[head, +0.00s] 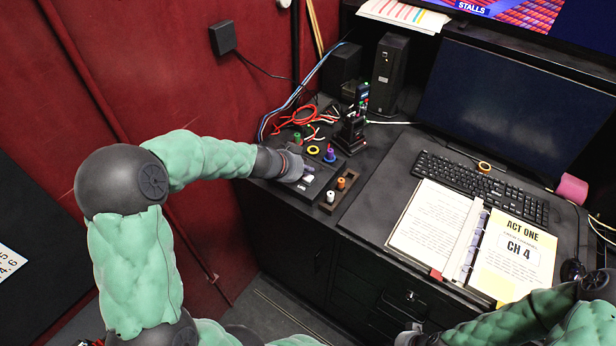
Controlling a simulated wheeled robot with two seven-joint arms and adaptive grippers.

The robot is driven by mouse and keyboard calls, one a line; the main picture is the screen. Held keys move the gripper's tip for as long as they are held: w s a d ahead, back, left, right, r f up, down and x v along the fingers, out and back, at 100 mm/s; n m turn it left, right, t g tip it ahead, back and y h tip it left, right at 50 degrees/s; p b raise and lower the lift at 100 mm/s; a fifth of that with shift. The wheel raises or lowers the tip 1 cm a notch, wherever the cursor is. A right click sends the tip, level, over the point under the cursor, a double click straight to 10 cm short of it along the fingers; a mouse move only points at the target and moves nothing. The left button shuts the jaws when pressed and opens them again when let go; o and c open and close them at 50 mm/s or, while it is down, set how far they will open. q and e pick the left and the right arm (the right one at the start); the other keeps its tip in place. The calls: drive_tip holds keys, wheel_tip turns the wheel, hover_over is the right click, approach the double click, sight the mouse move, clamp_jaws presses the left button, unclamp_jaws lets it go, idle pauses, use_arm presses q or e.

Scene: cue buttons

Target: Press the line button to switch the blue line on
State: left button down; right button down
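My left arm reaches in from the left, and my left gripper (296,168) is over the dark button panel (303,188) on the desk's left part. A pale button (308,178) shows right beside the fingertips, with small white lettering on the panel just below it. I cannot tell whether the fingers touch the button. The fingers are dark and small, so their opening is unclear. No lit blue line is clearly visible. My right arm is at the bottom right, and its gripper (410,338) is partly cut off by the lower edge.
A wooden holder (345,173) with orange and white pegs stands right of the panel. A purple-blue peg (330,153), a yellow ring (314,150), red cable (295,116) and a black stand (351,132) are behind. The keyboard (480,185) and open binder (478,240) fill the right side.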

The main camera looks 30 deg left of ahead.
sight(306, 179)
use_arm(q)
drive_tip(key=shift+f, duration=0.1)
idle(0.7)
drive_tip(key=shift+f+b, duration=0.35)
drive_tip(key=shift+b, duration=0.4)
drive_tip(key=shift+f+b, duration=0.5)
drive_tip(key=shift+b, duration=0.15)
idle(0.8)
drive_tip(key=shift+r, duration=0.1)
drive_tip(key=shift+r+p, duration=0.5)
drive_tip(key=shift+r, duration=0.3)
drive_tip(key=shift+r+p, duration=1.8)
drive_tip(key=shift+r, duration=0.75)
